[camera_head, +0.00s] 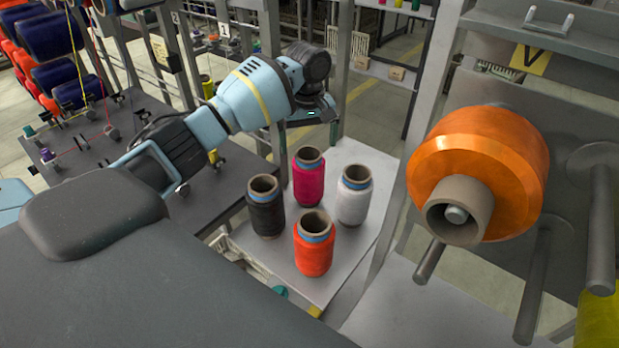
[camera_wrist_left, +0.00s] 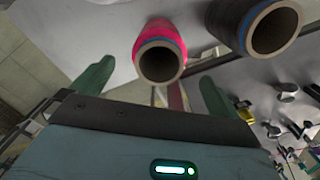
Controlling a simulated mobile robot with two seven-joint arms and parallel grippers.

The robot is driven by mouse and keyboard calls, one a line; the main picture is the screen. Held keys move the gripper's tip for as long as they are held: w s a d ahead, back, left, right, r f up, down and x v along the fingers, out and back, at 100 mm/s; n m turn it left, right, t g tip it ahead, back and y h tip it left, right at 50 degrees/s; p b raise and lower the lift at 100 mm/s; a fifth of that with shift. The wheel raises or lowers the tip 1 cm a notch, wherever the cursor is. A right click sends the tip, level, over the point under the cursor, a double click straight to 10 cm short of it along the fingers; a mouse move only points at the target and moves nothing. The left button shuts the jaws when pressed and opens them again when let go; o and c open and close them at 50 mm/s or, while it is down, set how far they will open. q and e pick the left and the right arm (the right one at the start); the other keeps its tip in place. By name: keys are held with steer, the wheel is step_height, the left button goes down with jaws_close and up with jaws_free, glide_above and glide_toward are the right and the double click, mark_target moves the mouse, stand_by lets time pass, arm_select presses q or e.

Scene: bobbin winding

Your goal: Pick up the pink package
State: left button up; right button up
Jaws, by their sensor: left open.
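The pink package (camera_head: 308,182), a magenta yarn bobbin with a blue band and an open brown core, stands upright on a light shelf (camera_head: 357,158) at the back of a group of bobbins. My left gripper (camera_head: 326,112) is above and behind it in the head view, its fingers small and partly hidden. In the left wrist view the pink package (camera_wrist_left: 160,45) shows its open core end beyond the fingers. There my left gripper (camera_wrist_left: 155,88) has its two green fingers wide apart with nothing held between them. My right gripper is not in view.
Black (camera_head: 265,207), white (camera_head: 354,195) and red-orange (camera_head: 314,245) bobbins stand close around the pink one. The dark bobbin also shows beside it in the left wrist view (camera_wrist_left: 270,28). A large orange package (camera_head: 490,165) hangs on a peg at right. A grey post rises behind the shelf.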

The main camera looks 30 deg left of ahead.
mark_target(309, 160)
arm_select(q)
step_height(309, 160, down, 7)
stand_by(0.6)
steer(key=shift+r, duration=0.15)
steer(key=c, duration=1.3)
steer(key=shift+c, duration=0.8)
steer(key=shift+r, duration=0.15)
